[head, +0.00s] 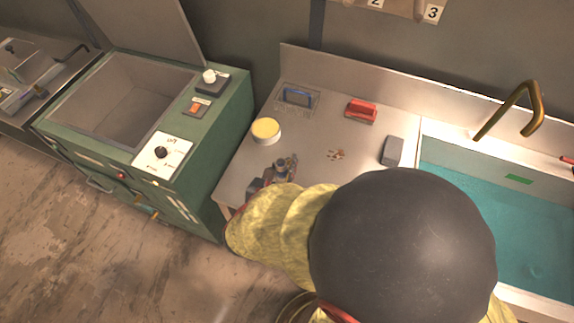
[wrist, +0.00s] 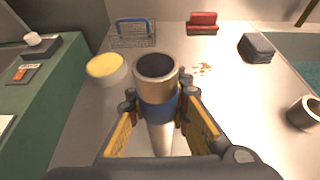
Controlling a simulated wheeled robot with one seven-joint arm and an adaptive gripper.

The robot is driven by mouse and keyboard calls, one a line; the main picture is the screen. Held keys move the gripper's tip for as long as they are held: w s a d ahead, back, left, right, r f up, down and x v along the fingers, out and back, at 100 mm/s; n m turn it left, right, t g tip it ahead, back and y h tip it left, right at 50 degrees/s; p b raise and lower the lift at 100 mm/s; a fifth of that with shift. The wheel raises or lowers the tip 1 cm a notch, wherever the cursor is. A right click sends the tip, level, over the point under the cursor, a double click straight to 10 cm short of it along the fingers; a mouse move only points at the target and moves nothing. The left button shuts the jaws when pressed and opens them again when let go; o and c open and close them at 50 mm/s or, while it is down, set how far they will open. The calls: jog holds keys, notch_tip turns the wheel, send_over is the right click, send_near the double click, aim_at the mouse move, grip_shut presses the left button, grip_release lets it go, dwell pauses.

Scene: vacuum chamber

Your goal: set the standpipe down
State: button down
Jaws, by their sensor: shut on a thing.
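The standpipe (wrist: 157,68) is a metal tube with a dark open top and a blue band, in the middle of the wrist view. My gripper (wrist: 157,105) is shut on it around the blue band, one yellow-sided finger on each side. In the head view, the standpipe (head: 281,165) and my gripper (head: 273,175) show small over the counter's front left part, partly covered by my arm. The pipe looks roughly upright. I cannot tell whether its lower end touches the counter.
The steel counter (head: 240,175) also holds a yellow-topped round tub (head: 266,130), a wire basket (head: 297,98), a red block (head: 361,110), a grey block (head: 392,150) and brown bits (head: 336,154). A metal cup (wrist: 304,113) stands right. A water-filled sink (head: 490,200) and green cabinet (head: 225,115) flank it.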

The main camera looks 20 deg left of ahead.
jog(key=shift+f, duration=0.2)
jog(key=shift+f, duration=0.15)
jog(key=c, duration=1.7)
grip_release()
jog(key=shift+o, duration=0.2)
